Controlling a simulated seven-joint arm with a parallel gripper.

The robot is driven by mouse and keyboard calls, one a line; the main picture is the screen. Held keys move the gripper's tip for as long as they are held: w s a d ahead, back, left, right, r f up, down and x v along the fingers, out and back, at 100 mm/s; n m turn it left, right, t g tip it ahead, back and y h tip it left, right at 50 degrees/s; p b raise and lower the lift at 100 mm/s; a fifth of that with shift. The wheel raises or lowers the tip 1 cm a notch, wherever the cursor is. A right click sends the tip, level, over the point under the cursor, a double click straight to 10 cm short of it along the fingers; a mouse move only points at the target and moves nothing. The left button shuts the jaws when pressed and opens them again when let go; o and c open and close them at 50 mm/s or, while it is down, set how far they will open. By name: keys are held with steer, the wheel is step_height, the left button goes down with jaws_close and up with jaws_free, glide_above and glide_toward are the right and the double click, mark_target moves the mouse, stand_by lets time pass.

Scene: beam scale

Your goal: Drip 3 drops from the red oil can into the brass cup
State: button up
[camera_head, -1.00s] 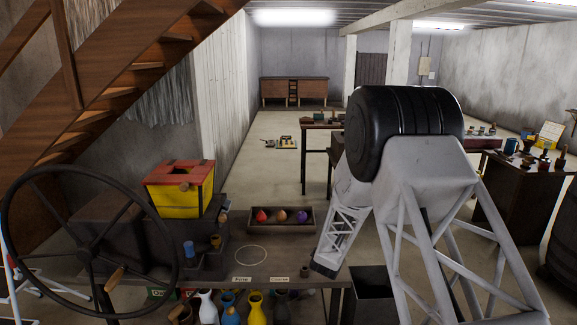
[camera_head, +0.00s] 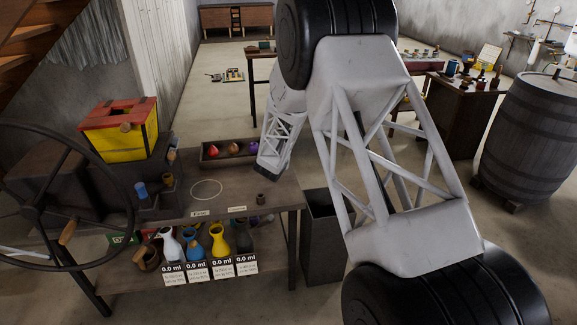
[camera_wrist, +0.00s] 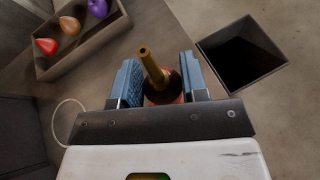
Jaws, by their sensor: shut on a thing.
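My gripper (camera_wrist: 160,88) is shut on a dark red can (camera_wrist: 160,99) with a brass spout (camera_wrist: 149,62); it looks like the red oil can. The spout points up in the wrist view. In the head view my gripper's end (camera_head: 270,168) is over the bench right of the tray, and the held can is hidden there. A small golden-brown cup (camera_head: 168,179) stands on the dark step at the bench's left, beside a blue cylinder (camera_head: 141,191). Another small brown cup (camera_head: 261,200) stands near the bench's right edge. I cannot tell which is the brass cup.
A wooden tray (camera_head: 208,161) with red, orange and purple pieces lies at the bench back. A white circle (camera_head: 206,190) marks clear bench top. An open dark bin (camera_head: 323,215) stands right of the bench. Several flasks with 0.0 ml labels sit below; a handwheel (camera_head: 73,232) is at left.

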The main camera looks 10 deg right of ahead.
steer(key=w+a+r+m+h, duration=0.1)
steer(key=a+r, duration=0.3)
steer(key=a, duration=0.7)
steer(key=w+a+r+m, duration=0.15)
steer(key=a+r, duration=0.25)
steer(key=a, duration=0.7)
steer(key=s+a+r, duration=0.3)
steer(key=a, duration=0.8)
steer(key=s+a+r+m+g, duration=0.1)
steer(key=s+a+r, duration=0.1)
steer(key=a, duration=0.9)
steer(key=shift+s+a+r+g, duration=0.15)
steer(key=shift+s+r+g, duration=0.15)
steer(key=shift+s+r, duration=0.15)
steer(key=shift+f, duration=0.15)
steer(key=shift+w+a+f+m+y, duration=0.1)
steer(key=shift+a+f+m+y, duration=0.5)
steer(key=shift+f, duration=0.65)
steer(key=shift+w+a+f+m+y, duration=0.1)
steer(key=shift+a+f+m+y, duration=0.15)
steer(key=shift+f+m+y, duration=0.65)
steer(key=shift+a+f+m+y, duration=0.4)
steer(key=shift+f+y, duration=0.4)
steer(key=shift+f, duration=0.8)
steer(key=shift+f, duration=0.25)
